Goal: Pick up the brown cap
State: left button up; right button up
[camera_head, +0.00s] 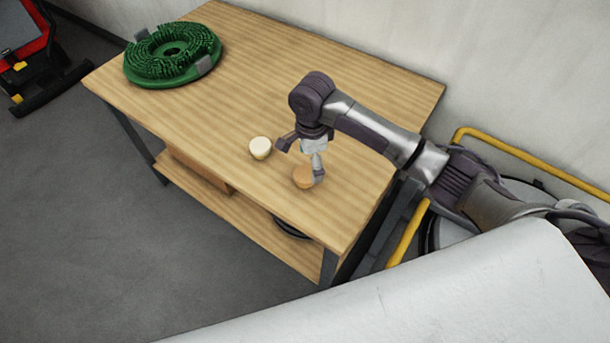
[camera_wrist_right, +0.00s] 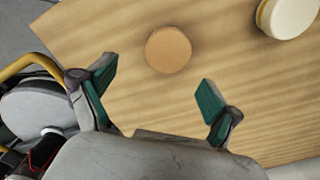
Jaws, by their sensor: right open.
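The brown cap (camera_head: 303,177) is a small round disc on the wooden table near its front right edge. In the right wrist view the brown cap (camera_wrist_right: 168,50) lies beyond the fingertips, roughly centred between them. My right gripper (camera_head: 300,160) is open and empty. In the head view it hangs over the cap, one finger overlapping the cap's right side. In the right wrist view its two green-padded fingers (camera_wrist_right: 157,80) are spread apart, with the cap not between the pads. My left gripper is not in view.
A cream cap (camera_head: 260,147) sits left of the brown cap, and also shows in the wrist view (camera_wrist_right: 290,16). A green round brush (camera_head: 172,54) lies at the table's far left. The wooden table (camera_head: 290,60) is otherwise clear. A yellow rail (camera_head: 540,155) and wall stand at the right.

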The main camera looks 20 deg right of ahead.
aim_at(306, 173)
jog(key=f, duration=0.3)
jog(key=shift+w+a+f, duration=0.2)
jog(key=shift+w+a, duration=0.1)
jog(key=f, duration=0.3)
jog(key=shift+w+a+f, duration=0.1)
jog(key=shift+a+f, duration=0.15)
jog(key=shift+f, duration=0.05)
jog(key=shift+c, duration=0.9)
jog(key=c, duration=0.8)
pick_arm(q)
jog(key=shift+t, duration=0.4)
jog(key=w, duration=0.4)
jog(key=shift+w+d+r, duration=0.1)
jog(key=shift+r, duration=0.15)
pick_arm(e)
jog(key=shift+c, duration=0.2)
jog(key=shift+r, duration=0.15)
